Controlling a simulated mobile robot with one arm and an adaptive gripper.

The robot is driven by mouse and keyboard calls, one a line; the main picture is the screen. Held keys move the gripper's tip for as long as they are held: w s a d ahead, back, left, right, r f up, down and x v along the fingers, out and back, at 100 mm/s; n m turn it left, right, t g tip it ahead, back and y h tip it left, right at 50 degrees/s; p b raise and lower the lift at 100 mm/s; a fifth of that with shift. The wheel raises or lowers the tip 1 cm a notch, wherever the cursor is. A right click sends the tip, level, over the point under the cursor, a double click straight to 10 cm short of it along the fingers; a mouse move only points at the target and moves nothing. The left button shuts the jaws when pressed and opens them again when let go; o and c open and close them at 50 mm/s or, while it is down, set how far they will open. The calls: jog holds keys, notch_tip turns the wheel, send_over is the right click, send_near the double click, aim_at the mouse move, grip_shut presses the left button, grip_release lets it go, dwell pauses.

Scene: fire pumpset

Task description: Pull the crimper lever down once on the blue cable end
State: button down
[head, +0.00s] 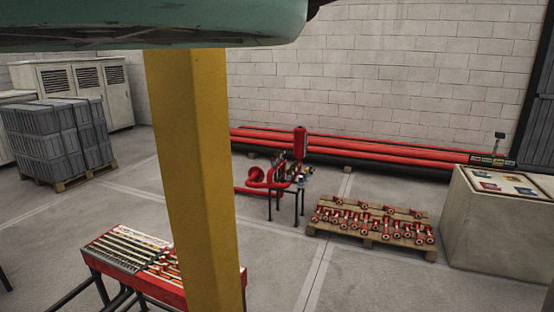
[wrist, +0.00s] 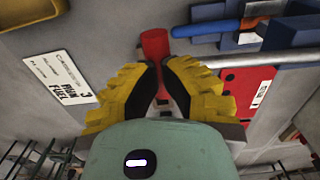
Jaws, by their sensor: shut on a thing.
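My gripper (wrist: 161,72) has thick yellow fingers and is shut on a red handle (wrist: 155,44), seen in the wrist view. The handle looks like the crimper lever; its upper end stands out beyond the fingertips, and the part between the fingers is mostly hidden. The blue cable (wrist: 207,28) lies just to the right of the handle. Its right end meets an orange-edged piece beside blue and grey blocks (wrist: 292,30), which may be the crimper. The head view does not show my gripper, and I cannot pick out the lever or cable there.
A red panel (wrist: 245,92) with a white label lies right of my fingers, and a white printed plate (wrist: 62,80) lies left. In the head view are a red rack (head: 112,262), a pallet of red fittings (head: 370,240) and a concrete block (head: 490,235). Open floor lies between.

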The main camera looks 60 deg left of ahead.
notch_tip(320, 180, up, 17)
jog(key=p, duration=0.9)
dwell(0.4)
